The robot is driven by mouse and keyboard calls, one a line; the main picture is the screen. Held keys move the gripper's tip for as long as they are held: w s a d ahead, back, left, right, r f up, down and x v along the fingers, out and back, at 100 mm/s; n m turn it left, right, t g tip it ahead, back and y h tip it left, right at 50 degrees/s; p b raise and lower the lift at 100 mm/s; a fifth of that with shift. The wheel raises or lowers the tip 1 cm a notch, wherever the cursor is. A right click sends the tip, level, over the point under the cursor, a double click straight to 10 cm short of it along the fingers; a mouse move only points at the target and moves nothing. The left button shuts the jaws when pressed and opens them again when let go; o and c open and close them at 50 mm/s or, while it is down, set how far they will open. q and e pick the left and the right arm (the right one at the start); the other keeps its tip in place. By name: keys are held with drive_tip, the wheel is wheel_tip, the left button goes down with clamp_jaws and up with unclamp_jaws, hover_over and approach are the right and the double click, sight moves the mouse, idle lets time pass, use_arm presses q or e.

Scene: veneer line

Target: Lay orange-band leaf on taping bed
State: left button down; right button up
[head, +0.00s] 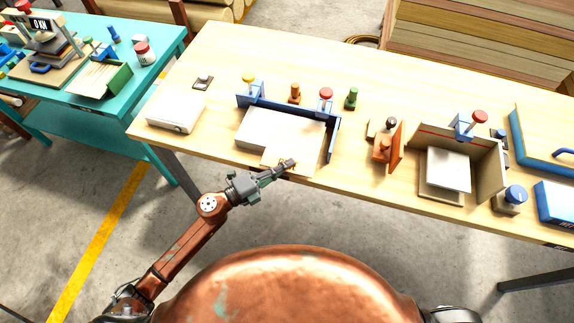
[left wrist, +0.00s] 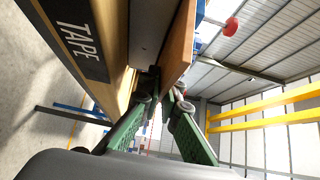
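The taping bed appears to be the pale slab (head: 262,128) with blue fences (head: 333,136) along its back and right sides. A thin pale leaf (head: 272,157) lies over the slab's front right part and reaches toward the bench's front edge. My left gripper (head: 288,164) is at that leaf's front edge. In the left wrist view, the green fingers (left wrist: 163,92) close on the edge of a brown-orange sheet (left wrist: 179,48), which appears to be this leaf. An orange band cannot be clearly made out. My right gripper is out of view.
A white box (head: 174,113) stands left of the bed. Yellow, orange, red and green knobs stand around the fences. An orange bracket (head: 390,145) and an open-fronted beige tray (head: 475,190) stand to the right. The wrist view shows a TAPE label (left wrist: 82,52) on the bench edge.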

use_arm(q)
drive_tip(key=c, duration=2.2)
unclamp_jaws()
drive_tip(key=shift+f, duration=0.15)
drive_tip(key=shift+o, duration=0.2)
drive_tip(key=shift+r, duration=0.25)
drive_tip(key=v, duration=1.2)
